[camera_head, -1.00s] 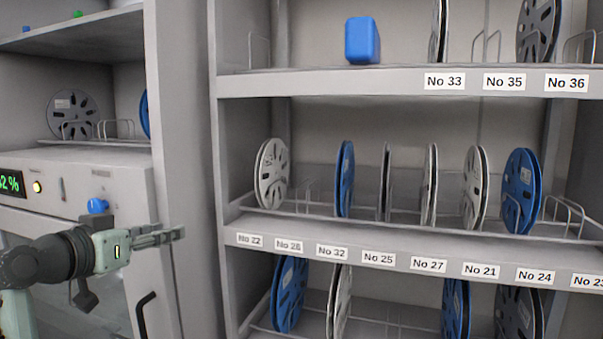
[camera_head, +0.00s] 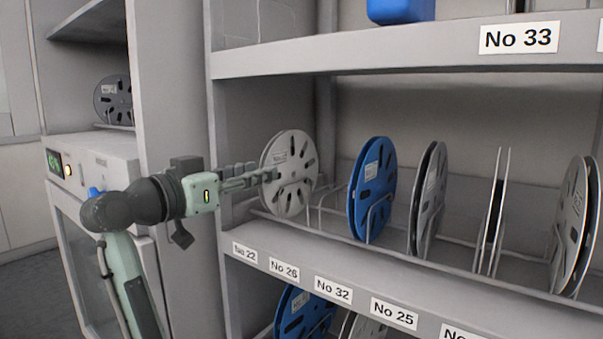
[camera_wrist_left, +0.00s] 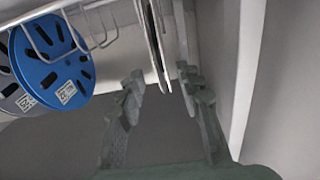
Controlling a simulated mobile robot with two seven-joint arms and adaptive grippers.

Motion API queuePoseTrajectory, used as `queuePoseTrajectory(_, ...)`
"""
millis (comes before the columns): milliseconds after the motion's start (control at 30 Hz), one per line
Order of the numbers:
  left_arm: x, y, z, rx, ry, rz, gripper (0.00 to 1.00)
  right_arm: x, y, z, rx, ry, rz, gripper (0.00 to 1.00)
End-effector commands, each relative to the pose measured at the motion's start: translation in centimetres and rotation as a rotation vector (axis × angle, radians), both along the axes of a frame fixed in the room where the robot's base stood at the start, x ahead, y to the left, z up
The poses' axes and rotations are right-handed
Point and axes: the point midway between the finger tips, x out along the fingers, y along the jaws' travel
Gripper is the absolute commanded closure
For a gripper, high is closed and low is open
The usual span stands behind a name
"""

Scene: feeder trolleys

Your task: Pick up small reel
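A light grey reel (camera_head: 290,172) stands upright in the wire rack at the left end of the middle shelf, behind labels No 22 and No 26. In the left wrist view the same reel (camera_wrist_left: 157,45) shows edge-on. My left gripper (camera_head: 268,175) reaches in from the left, its fingertips overlapping the reel's left side in the head view. In the left wrist view the gripper (camera_wrist_left: 162,82) is open, its two fingers apart with the reel's edge between the tips. I cannot tell whether they touch it. My right gripper is not in view.
A blue reel (camera_head: 371,190) and several grey reels stand further right on the middle shelf (camera_head: 330,254). The shelf's left upright (camera_head: 215,160) is close beside my left gripper. A blue block (camera_head: 400,10) is on the upper shelf. Another blue reel (camera_head: 305,312) stands below.

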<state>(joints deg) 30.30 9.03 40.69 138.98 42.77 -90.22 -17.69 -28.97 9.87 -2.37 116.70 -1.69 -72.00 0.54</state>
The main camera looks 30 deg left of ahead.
Motion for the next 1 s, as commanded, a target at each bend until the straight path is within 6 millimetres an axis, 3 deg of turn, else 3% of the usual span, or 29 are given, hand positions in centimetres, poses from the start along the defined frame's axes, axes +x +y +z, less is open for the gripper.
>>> queuePoseTrajectory(267,3.5,-0.3,0.4,-0.003,-0.001,-0.004,0.65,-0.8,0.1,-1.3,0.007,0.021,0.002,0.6)
queuePoseTrajectory(433,6.0,-0.4,0.4,-0.002,-0.001,-0.004,0.65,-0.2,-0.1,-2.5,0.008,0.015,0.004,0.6)
queuePoseTrajectory(767,6.8,-0.4,0.3,0.001,0.0,-0.001,0.65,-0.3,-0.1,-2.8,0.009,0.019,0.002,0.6)
queuePoseTrajectory(1000,6.8,-0.4,0.3,0.001,0.0,-0.001,0.94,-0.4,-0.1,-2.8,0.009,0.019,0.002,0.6)
